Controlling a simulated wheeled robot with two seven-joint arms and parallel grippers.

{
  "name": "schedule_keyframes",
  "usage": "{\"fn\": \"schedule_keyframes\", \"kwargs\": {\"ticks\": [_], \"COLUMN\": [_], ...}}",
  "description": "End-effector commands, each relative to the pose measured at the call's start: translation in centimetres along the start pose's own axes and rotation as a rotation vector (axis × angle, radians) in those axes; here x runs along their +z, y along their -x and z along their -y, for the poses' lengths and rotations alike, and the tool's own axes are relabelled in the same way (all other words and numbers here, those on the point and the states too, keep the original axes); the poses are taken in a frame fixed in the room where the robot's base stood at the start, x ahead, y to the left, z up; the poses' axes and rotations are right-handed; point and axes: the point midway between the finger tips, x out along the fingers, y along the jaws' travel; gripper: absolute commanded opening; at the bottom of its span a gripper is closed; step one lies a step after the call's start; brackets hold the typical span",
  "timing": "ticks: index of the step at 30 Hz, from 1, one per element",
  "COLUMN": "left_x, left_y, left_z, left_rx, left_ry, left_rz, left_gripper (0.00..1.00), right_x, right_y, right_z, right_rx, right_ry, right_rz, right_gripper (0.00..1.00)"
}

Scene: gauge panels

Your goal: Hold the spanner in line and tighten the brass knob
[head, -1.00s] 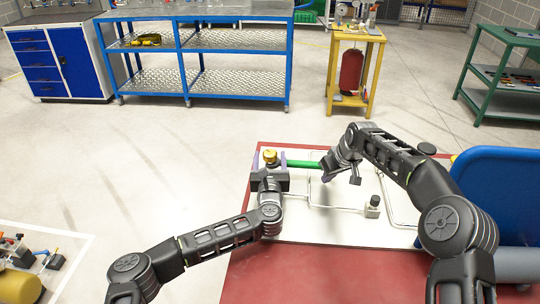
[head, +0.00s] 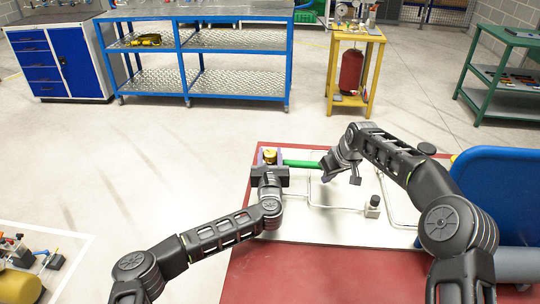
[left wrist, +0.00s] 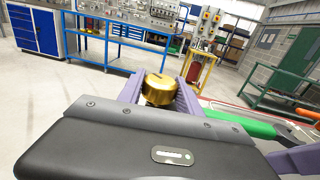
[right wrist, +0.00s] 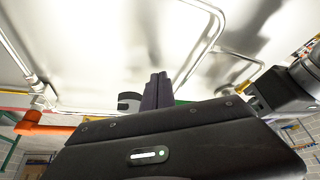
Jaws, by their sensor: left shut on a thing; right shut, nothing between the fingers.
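The brass knob (head: 270,154) stands at the back left of the white panel (head: 325,232). My left gripper (head: 270,157) is shut on it, one purple finger on each side; the left wrist view shows the knob (left wrist: 158,90) between the fingers. The spanner (head: 302,163), with a green handle, reaches right from beside the knob. Its handle (left wrist: 238,122) and grey open end show in the left wrist view. My right gripper (head: 327,178) is shut and empty at the spanner's right end. In the right wrist view its closed fingers (right wrist: 157,90) partly hide the spanner's grey jaw (right wrist: 128,100); contact is unclear.
Thin pipes run over the panel to a small fitting with a black knob (head: 373,206). A blue rounded body (head: 500,195) stands at the right, near my right arm. A red border (head: 290,280) frames the panel. The panel's front middle is clear.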

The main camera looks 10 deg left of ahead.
Motion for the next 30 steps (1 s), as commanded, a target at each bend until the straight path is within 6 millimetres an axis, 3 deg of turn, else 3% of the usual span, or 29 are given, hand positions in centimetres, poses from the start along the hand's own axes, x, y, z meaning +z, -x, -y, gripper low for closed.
{"fn": "schedule_keyframes", "kwargs": {"ticks": [8,30], "left_x": [0.00,0.18], "left_y": [-0.01,-0.14], "left_z": [-0.04,-0.14], "left_rx": [0.001,-0.060], "left_ry": [-0.001,0.000], "left_rz": [0.000,0.004], "left_gripper": [0.01,0.01], "right_x": [0.00,0.00], "right_y": [0.00,0.00], "right_z": [0.00,0.00], "right_rx": [0.000,0.000], "right_ry": [0.000,0.000], "right_rz": [0.000,0.000], "right_gripper": [0.00,0.00]}}
